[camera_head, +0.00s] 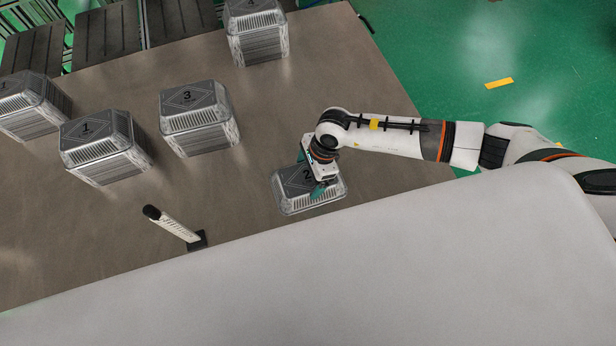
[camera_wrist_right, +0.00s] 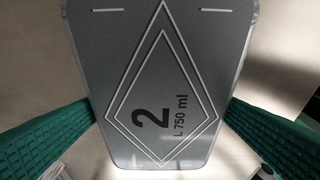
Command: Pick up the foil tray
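The foil tray (camera_head: 290,188) with a grey lid marked 2 lies near the table's front edge in the head view. Its lid (camera_wrist_right: 100,45) fills the middle of the right wrist view. My right gripper (camera_head: 311,174) is over it, with one teal finger on each side. In the right wrist view both fingers meet the lid's side edges, so the gripper looks shut on the tray. I cannot tell whether the tray is clear of the table. My left gripper is not in view.
Taller stacks of similar trays stand on the brown table (camera_head: 240,260): one marked 3 (camera_head: 200,120), one marked 1 (camera_head: 103,148), one at the far left (camera_head: 32,105) and one at the back (camera_head: 257,35).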

